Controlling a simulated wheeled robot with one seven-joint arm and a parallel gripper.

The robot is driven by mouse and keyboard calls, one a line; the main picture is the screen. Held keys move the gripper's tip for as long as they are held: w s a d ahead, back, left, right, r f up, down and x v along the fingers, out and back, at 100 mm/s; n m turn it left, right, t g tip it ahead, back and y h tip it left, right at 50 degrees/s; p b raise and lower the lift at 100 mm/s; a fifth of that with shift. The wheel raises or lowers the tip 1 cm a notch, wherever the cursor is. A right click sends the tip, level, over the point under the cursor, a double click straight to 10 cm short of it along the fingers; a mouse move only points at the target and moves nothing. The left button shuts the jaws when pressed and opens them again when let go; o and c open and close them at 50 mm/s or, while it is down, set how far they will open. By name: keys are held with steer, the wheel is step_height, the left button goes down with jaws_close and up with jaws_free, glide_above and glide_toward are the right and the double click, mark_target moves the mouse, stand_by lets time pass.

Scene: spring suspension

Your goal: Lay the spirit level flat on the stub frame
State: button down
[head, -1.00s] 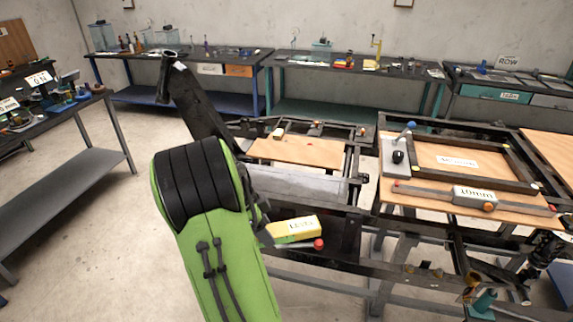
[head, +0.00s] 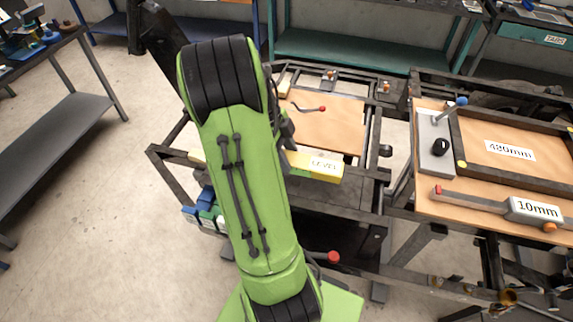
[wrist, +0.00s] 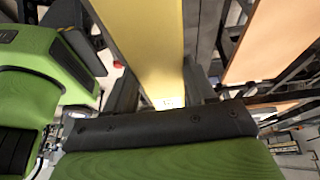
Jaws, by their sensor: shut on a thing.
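The yellow spirit level (head: 316,166), with a white label, sticks out to the right of my green arm in the head view. In the wrist view the level (wrist: 150,35) runs as a long yellow bar between the fingers of my gripper (wrist: 160,84), which is shut on it. The dark metal stub frame (head: 376,130) lies below and around the level. The level appears to be above the frame; I cannot tell whether they touch. Its left part is mostly hidden by my arm.
A wooden board (head: 335,120) lies at the frame's far side. To the right, a bench holds a board with a 420mm label (head: 508,149) and a 10mm gauge (head: 535,210). A grey shelf table (head: 68,125) stands at left. Open floor lies between.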

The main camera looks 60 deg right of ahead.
steer(key=f, duration=0.5)
steer(key=shift+w+d, duration=0.15)
steer(key=shift+d, duration=0.1)
steer(key=shift+a+r, duration=0.1)
steer(key=shift+f+b, duration=0.25)
steer(key=shift+b, duration=0.1)
steer(key=shift+c, duration=1.9)
jaws_free()
steer(key=shift+r, duration=0.1)
